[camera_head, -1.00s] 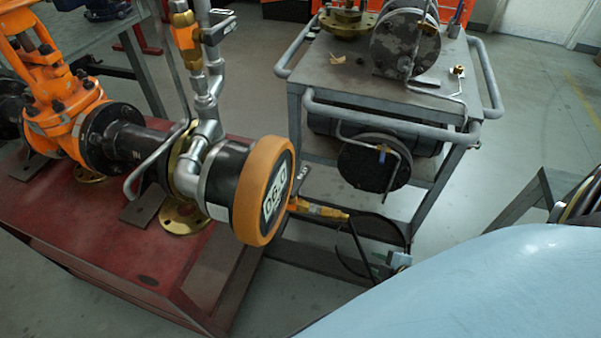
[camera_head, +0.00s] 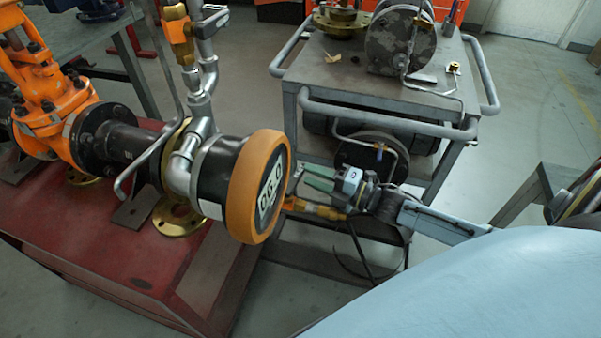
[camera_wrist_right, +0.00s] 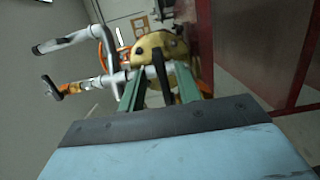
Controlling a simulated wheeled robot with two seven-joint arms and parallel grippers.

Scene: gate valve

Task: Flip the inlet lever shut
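A small grey lever (camera_head: 297,179) sits on a brass valve (camera_head: 318,208) just right of the orange-rimmed gauge disc (camera_head: 262,188). A hose joins this valve. I cannot read which one is the inlet. My right gripper (camera_head: 313,178) has green fingers pointing left, close to the small lever; contact cannot be told. In the right wrist view the fingers (camera_wrist_right: 160,90) are apart, with a dark bar (camera_wrist_right: 160,68) seen between them. My left gripper is out of view.
The red stand (camera_head: 120,262) carries the orange gate valve (camera_head: 50,95) and pipework at left. A grey cart (camera_head: 385,105) with flanged parts stands behind the right gripper. Open floor (camera_head: 530,110) lies right of the cart.

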